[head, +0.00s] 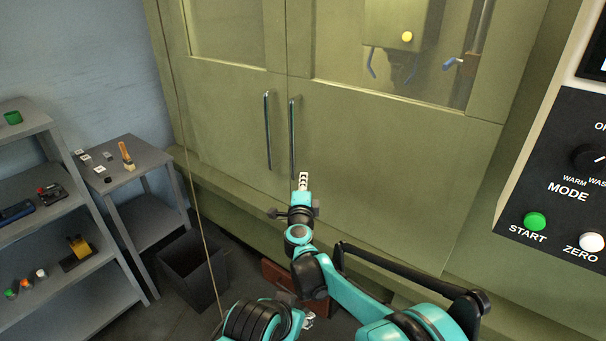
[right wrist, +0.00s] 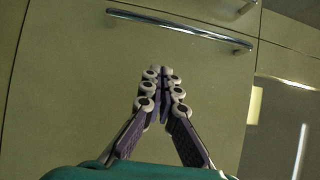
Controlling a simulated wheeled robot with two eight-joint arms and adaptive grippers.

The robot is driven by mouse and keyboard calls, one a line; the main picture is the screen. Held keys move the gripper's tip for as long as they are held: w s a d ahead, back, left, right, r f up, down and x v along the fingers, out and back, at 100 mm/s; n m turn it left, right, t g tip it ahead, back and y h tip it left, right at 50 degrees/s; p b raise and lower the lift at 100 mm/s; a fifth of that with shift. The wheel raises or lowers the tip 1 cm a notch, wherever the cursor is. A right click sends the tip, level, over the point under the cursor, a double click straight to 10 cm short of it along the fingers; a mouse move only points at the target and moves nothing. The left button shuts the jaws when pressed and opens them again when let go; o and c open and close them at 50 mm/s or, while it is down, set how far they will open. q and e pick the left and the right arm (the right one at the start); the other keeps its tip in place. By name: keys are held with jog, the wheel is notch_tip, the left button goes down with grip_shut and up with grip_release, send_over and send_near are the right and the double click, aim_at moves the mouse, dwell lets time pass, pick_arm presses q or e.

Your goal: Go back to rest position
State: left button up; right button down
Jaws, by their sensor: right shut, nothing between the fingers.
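My right gripper (head: 303,180) is raised in front of the green cabinet doors in the head view, just below the two door handles. In the right wrist view the right gripper (right wrist: 164,75) has its fingertips together with nothing between them. It appears against a door panel, with a long metal handle (right wrist: 180,29) beyond the tips. At the bottom of the head view is another teal and black arm part of mine; small metallic parts beside it may belong to my left gripper (head: 308,320), but its fingers are not clear.
The cabinet's left handle (head: 268,130) and right handle (head: 292,138) hang on closed doors. A grey shelf (head: 75,285) with small items and a small table (head: 135,165) stand at left. A dark bin (head: 192,270) is on the floor. A control panel (head: 560,170) is at right.

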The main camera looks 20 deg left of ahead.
jog(key=s+d+r+n+g+y, duration=0.1)
jog(key=s+d+r+n, duration=0.35)
jog(key=d, duration=0.45)
jog(key=s+d+r+n+g+y, duration=0.25)
jog(key=d+r+n, duration=0.25)
jog(key=d, duration=0.4)
pick_arm(q)
jog(key=shift+f, duration=0.1)
pick_arm(e)
jog(key=s+d+f+n+g+h, duration=0.1)
jog(key=s+d+f+g+h, duration=0.1)
jog(key=s+d+f, duration=0.4)
jog(key=s+d+f+n+g+h, duration=0.2)
jog(key=s+d+f+h, duration=0.2)
jog(key=s+d+f, duration=0.3)
jog(key=s+d+f+n+g+h, duration=0.1)
jog(key=s+d+f, duration=0.5)
jog(key=s+d, duration=0.8)
jog(key=d+g+h, duration=0.1)
jog(key=d+h, duration=0.1)
jog(key=d, duration=0.1)
jog(key=shift+s+f+h, duration=0.15)
jog(key=shift+s+h, duration=0.15)
jog(key=shift+h, duration=0.05)
pick_arm(q)
jog(key=shift+o, duration=0.4)
pick_arm(e)
jog(key=shift+n, duration=0.25)
